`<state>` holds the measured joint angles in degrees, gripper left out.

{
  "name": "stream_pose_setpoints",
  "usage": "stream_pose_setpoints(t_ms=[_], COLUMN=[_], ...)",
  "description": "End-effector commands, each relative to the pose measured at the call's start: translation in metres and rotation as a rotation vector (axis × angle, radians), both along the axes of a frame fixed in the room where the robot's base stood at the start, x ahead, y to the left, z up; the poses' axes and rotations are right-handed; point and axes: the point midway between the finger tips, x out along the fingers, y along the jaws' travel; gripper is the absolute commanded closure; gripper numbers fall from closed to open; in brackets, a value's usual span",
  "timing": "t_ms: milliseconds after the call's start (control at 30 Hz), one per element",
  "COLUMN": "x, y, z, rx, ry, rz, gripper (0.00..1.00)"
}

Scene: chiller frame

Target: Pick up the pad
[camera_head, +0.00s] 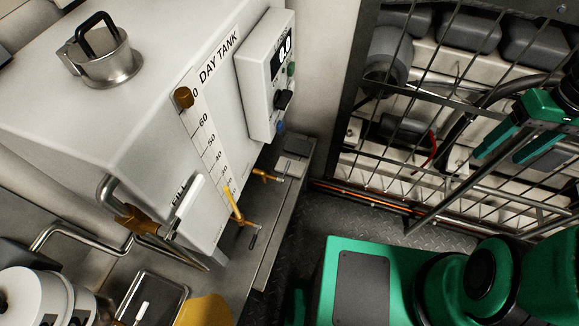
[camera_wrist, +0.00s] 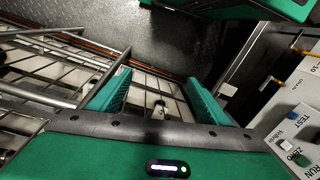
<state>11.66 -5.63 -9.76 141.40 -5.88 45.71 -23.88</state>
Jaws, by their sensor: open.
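A flat yellow-orange piece (camera_head: 204,311) lies at the bottom edge of the head view, partly cut off. It may be the pad, but I cannot tell for sure. My gripper (camera_head: 508,146) is at the right of the head view, in front of the wire grid and far from the yellow piece. In the wrist view my gripper (camera_wrist: 158,78) has its two green fingers wide apart with nothing between them. No pad shows clearly in the wrist view.
A white day tank (camera_head: 130,130) with a pot-like metal cap, gauge strip and control box (camera_head: 266,75) fills the left. White rolls (camera_head: 35,297) and a metal tray (camera_head: 152,297) sit at the bottom left. A wire grid (camera_head: 440,165) encloses pipes. Dark floor lies between.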

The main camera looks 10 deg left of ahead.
Motion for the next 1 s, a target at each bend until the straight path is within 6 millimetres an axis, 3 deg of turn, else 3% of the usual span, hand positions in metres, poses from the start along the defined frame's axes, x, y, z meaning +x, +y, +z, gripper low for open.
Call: stream_pose_setpoints(t_ms=[200,433,700,1000], x=[0.056,0.099,0.127,0.135], y=[0.039,0.092,0.164,0.245], z=[-0.056,-0.118,-0.192,-0.266], rx=[0.109,0.254,0.446,0.646], ry=[-0.032,-0.111,-0.253,-0.48], rz=[0.321,0.618,0.889,1.074], gripper=[0.3,0.3,0.3,0.3])
